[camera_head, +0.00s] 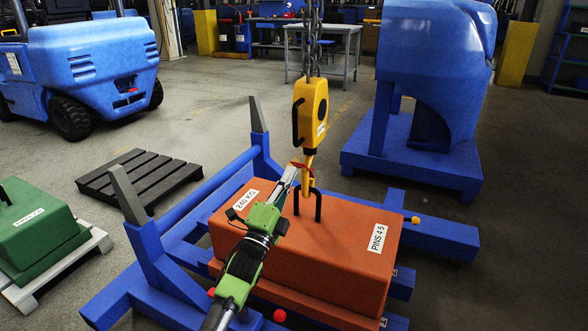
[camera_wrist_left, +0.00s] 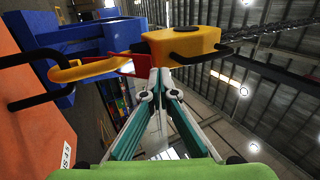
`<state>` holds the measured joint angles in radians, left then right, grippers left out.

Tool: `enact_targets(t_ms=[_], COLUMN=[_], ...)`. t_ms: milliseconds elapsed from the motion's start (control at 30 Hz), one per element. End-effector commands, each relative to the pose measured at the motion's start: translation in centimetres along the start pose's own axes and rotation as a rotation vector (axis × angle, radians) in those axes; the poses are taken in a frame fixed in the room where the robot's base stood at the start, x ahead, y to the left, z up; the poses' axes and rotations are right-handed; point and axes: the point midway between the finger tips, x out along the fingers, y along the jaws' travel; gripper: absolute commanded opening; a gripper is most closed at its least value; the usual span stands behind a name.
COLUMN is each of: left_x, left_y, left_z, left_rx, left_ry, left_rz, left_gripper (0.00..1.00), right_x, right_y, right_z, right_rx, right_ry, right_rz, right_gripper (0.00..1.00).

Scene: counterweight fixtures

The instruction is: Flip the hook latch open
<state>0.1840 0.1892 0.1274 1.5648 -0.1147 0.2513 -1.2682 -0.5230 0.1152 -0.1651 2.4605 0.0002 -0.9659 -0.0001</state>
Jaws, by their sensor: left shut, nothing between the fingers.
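The yellow hook block (camera_head: 310,112) hangs on chains above an orange counterweight (camera_head: 325,243). Its yellow hook (camera_head: 308,178) is at the black lifting handle (camera_head: 318,206); I cannot tell whether the hook passes under it. The hook also shows in the left wrist view (camera_wrist_left: 82,71), with the handle (camera_wrist_left: 38,102) at the left. The red latch (camera_wrist_left: 133,66) lies across the hook's throat. My left gripper (camera_head: 291,170) is shut and empty, its tips close beside the latch. In the left wrist view, its tips (camera_wrist_left: 160,72) are right of the latch; contact is unclear. My right gripper is not in view.
A blue frame (camera_head: 180,205) with upright posts surrounds the counterweight. A green weight (camera_head: 38,228) on a pale pallet stands left, near a dark pallet (camera_head: 138,178). A blue machine (camera_head: 430,90) stands at the back right. Bare floor lies behind the frame.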

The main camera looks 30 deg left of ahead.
Motion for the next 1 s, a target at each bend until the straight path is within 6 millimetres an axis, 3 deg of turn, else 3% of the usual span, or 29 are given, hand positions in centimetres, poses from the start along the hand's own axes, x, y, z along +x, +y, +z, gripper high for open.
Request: enact_targets(t_ms=[333,733,867,1000], left_x=[-6.1,-7.6,-8.9,-12.7], left_y=[-0.5,-0.4,1.2,4.4], left_z=[-0.1,-0.2,-1.2,-3.8], left_rx=[-0.001,-0.018,-0.139,-0.407], left_ry=[0.000,-0.001,-0.017,-0.086], left_rz=[0.004,0.015,0.122,0.354], left_gripper=[0.00,0.00,0.00,0.00], right_x=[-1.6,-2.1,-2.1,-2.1], right_y=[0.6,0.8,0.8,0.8], right_z=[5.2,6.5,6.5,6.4], right_rx=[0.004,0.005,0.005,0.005], right_ry=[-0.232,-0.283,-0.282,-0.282], right_rz=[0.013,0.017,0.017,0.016], right_gripper=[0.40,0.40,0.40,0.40])
